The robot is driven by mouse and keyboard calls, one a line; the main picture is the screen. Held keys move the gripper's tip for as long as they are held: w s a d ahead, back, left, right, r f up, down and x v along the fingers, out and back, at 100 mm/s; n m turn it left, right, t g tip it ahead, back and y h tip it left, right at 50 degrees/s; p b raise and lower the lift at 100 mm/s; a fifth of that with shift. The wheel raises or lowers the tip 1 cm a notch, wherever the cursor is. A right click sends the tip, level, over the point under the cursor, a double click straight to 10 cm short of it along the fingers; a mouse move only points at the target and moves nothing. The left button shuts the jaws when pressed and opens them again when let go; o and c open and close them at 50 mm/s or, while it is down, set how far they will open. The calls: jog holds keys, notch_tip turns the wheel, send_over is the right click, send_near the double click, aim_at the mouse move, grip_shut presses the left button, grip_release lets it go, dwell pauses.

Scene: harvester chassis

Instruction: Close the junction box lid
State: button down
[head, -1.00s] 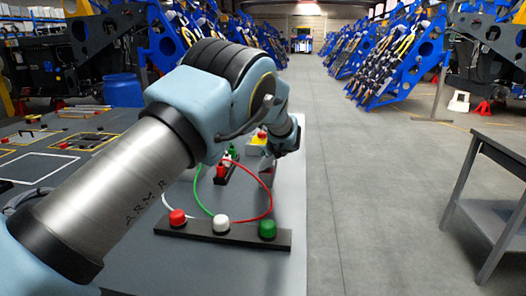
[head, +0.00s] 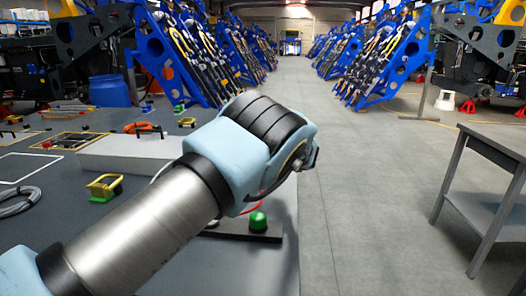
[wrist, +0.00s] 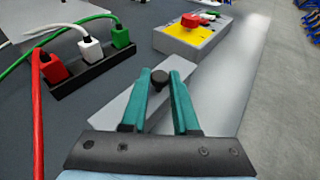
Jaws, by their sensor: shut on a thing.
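In the wrist view my gripper (wrist: 160,84) has its two teal fingers closed on a small black round knob (wrist: 159,75). A flat light-grey panel (wrist: 115,107), which looks like the junction box lid, lies beneath and beside the fingers. How far the lid stands open cannot be told, as the fingers and gripper body cover much of it. In the head view my gripper, the knob and the lid are hidden behind my arm.
In the wrist view, a black block (wrist: 88,75) with red, white and green plugs stands left. A grey box with a yellow top and red button (wrist: 191,20) stands beyond.

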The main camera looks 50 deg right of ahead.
dwell(0.3)
jog(key=c, duration=0.7)
grip_release()
jog(key=shift+s, duration=0.1)
jog(key=b+v, duration=0.3)
jog(key=v, duration=0.7)
jog(key=shift+s+a, duration=0.15)
jog(key=shift+s, duration=0.1)
